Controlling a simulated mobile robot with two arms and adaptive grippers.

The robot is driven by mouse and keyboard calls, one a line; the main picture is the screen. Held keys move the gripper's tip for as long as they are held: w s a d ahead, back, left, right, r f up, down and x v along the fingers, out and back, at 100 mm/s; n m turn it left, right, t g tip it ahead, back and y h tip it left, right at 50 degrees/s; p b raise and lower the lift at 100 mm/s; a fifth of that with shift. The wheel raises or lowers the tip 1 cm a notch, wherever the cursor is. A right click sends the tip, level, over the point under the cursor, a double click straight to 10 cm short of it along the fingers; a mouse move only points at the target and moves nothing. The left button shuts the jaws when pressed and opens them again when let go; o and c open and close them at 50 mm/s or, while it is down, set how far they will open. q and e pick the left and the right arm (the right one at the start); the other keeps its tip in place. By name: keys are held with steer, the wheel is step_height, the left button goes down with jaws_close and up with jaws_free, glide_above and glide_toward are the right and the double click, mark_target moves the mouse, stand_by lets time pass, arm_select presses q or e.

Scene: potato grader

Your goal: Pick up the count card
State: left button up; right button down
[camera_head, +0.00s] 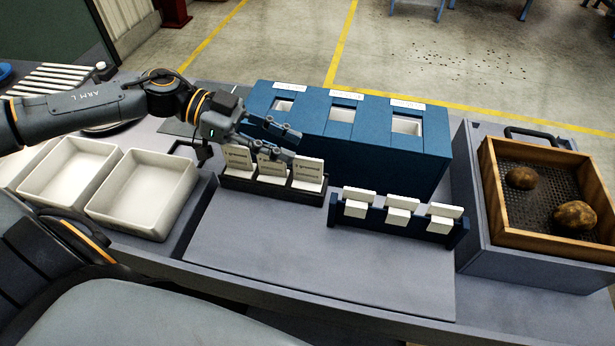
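Three white cards with small print stand in a black holder on the grey worktop: a left card (237,158), a middle card (268,166) and a right card (307,172). The print is too small to tell which is the count card. My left gripper (290,144) reaches in from the left, just behind and above the holder (270,190). Its fingers look apart with nothing visible between them, and they partly cover the tops of the middle and right cards. I cannot tell whether they touch a card. My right gripper is not in view.
A blue box (375,155) with several openings stands behind the cards. A low blue rack (400,222) with white tags stands to the right. Two white trays (147,190) sit left. A wooden-framed tray (492,190) holds two potatoes far right. The front worktop is clear.

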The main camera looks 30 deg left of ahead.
mark_target(303, 157)
arm_select(q)
steer(key=shift+s+p+x, duration=0.2)
steer(key=shift+p+x, duration=0.25)
steer(key=shift+x, duration=0.65)
steer(key=shift+s+p+x, duration=0.2)
steer(key=shift+p+x, duration=0.25)
steer(key=shift+x, duration=0.7)
steer(key=shift+w+d+f, duration=0.15)
steer(key=shift+d+f, duration=0.2)
steer(key=shift+d, duration=0.1)
jaws_close()
